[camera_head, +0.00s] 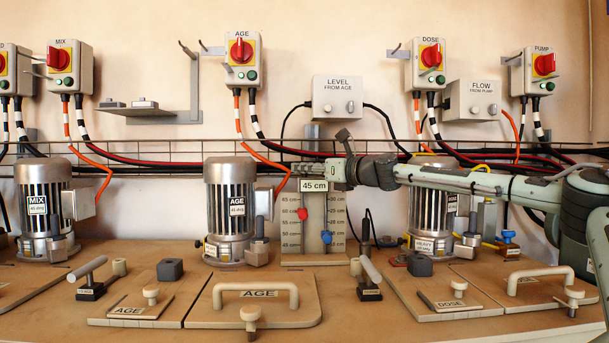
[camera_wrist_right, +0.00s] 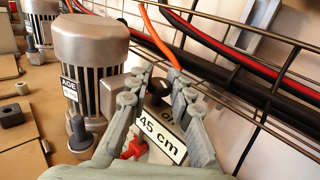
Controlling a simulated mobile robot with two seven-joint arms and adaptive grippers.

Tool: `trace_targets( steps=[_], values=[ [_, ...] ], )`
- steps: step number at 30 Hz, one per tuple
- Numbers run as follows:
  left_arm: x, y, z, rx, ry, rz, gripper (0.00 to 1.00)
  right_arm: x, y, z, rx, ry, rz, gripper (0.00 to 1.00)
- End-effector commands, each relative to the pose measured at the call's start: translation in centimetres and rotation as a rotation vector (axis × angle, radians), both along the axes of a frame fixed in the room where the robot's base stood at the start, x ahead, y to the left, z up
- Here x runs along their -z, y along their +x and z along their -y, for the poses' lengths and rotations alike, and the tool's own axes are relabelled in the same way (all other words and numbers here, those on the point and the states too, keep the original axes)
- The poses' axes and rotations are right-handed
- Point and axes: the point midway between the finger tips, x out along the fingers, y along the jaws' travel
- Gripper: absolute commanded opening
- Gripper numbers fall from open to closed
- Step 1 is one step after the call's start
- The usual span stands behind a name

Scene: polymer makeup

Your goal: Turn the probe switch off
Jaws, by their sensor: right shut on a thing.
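A level gauge panel (camera_head: 320,245) stands behind the bench with a "45 cm" label (camera_head: 313,185), a red marker (camera_head: 302,213) and a blue marker (camera_head: 326,237). My right arm comes in from the right and its gripper (camera_head: 306,169) is at the top of this panel, just above the label. In the wrist view, a black knob (camera_wrist_right: 157,89), which looks like the probe switch, sits between the gripper's fingers (camera_wrist_right: 160,76), just above the label (camera_wrist_right: 163,138). The gripper is shut on it. Lettering beside the knob is partly hidden, so its setting is unclear. My left gripper is not in view.
The AGE motor (camera_head: 230,205) stands close left of the gauge. A wire rack (camera_head: 150,150) with red and black cables runs along the wall behind. LEVEL (camera_head: 338,97), AGE (camera_head: 242,62) and DOSE (camera_head: 428,62) boxes hang above. Lids and handles cover the bench front (camera_head: 255,300).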

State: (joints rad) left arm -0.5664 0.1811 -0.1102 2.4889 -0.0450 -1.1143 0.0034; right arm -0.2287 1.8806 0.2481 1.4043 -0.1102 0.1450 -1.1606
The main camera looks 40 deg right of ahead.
Motion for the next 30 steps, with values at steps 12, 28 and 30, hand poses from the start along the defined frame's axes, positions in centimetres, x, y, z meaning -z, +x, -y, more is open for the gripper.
trace_targets(
  steps=[12, 28, 30],
  values=[
    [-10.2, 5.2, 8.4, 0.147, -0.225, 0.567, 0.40, 0.3, 0.1, 0.2, -0.241, 0.000, -0.003, 0.00],
    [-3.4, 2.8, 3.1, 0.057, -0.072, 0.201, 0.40, -0.1, 0.1, 0.0, -0.470, -0.001, -0.003, 0.00],
    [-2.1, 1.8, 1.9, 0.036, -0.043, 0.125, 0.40, -0.1, 0.1, 0.0, -0.491, -0.001, -0.003, 0.00]
  ],
)
